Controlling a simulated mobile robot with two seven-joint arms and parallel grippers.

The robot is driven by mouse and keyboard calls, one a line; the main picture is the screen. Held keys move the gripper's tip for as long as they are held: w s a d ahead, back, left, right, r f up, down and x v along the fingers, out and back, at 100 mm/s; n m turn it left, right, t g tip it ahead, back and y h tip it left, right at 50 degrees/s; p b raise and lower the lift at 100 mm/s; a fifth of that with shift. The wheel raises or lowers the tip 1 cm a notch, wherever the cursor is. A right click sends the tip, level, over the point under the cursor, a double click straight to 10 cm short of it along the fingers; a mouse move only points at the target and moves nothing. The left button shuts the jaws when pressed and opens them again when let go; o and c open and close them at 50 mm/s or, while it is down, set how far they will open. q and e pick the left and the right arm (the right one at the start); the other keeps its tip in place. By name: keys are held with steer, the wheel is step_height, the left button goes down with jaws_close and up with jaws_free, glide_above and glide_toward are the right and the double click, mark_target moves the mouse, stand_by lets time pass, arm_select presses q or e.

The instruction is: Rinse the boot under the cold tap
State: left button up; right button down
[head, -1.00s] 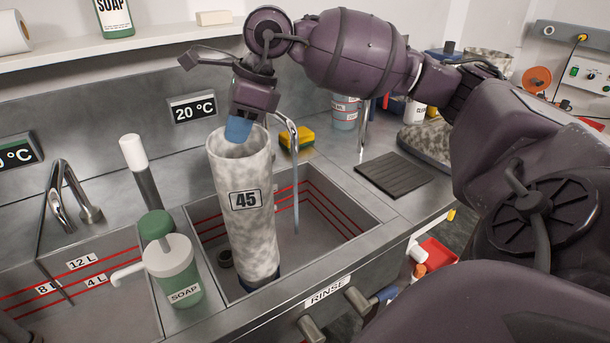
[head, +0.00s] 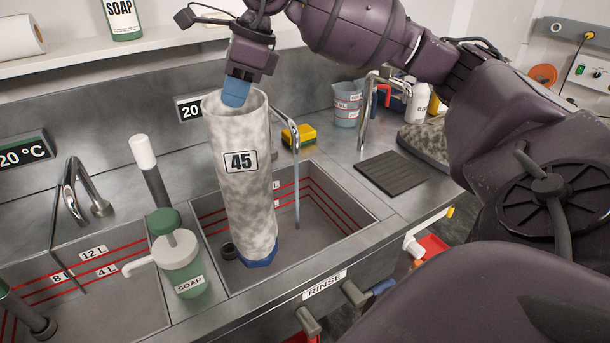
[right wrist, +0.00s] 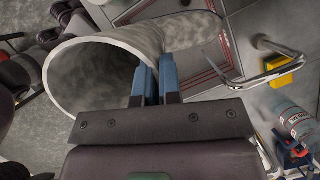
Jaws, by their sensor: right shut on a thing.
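The boot (head: 247,195) is a tall mottled grey-white shaft with a "45" label and a blue lower end. It hangs nearly upright over the rinse sink (head: 350,205), with its open top up. My right gripper (head: 237,92) is shut on the boot's top rim. In the right wrist view, its blue fingers (right wrist: 157,82) pinch the wall of the boot (right wrist: 85,75), one inside and one outside. A chrome tap (head: 287,117) curves out behind the boot, and a thin stream falls from it just right of the shaft, apart from it in the picture. My left gripper is out of view.
A soap pump bottle (head: 182,265) and a white-topped brush (head: 146,160) stand left of the boot. A yellow sponge (head: 303,135) lies behind the sink. A second chrome tap (head: 366,105) and a dark ribbed mat (head: 392,172) are on the right.

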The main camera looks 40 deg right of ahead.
steer(key=shift+r, duration=0.9)
steer(key=shift+r+p, duration=2.5)
steer(key=shift+r, duration=1.65)
steer(key=shift+s+f, duration=0.1)
